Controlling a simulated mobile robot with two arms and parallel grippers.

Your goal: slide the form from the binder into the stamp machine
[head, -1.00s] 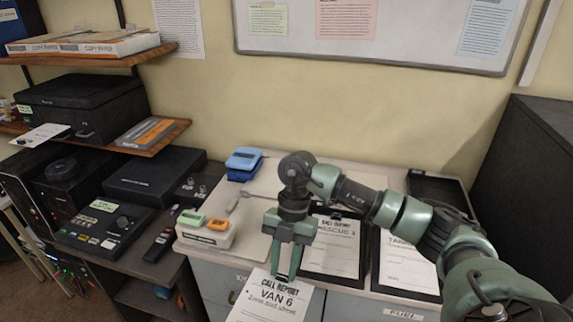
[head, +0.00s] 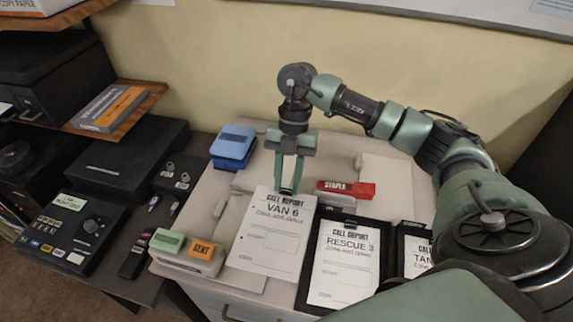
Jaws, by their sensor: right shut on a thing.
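The form headed Call Report Van 6 (head: 268,243) is a white sheet over the light counter top. My right gripper (head: 289,188) points down and is shut on its top edge. I cannot tell whether the sheet touches the counter. A black binder or clipboard (head: 305,285) with a Rescue 3 form (head: 345,265) lies just right of the sheet. A second black-framed one, partly hidden by my arm, lies further right. No thing is clearly labelled as the stamp machine; a blue two-part device (head: 233,147) stands behind and left of the gripper. My left gripper is not in view.
A cream holder with a green block (head: 167,241) and an orange block marked Sent (head: 201,252) stands left of the sheet. A red stapler (head: 346,189) lies right of the gripper. Black console equipment (head: 70,230) fills the left desk.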

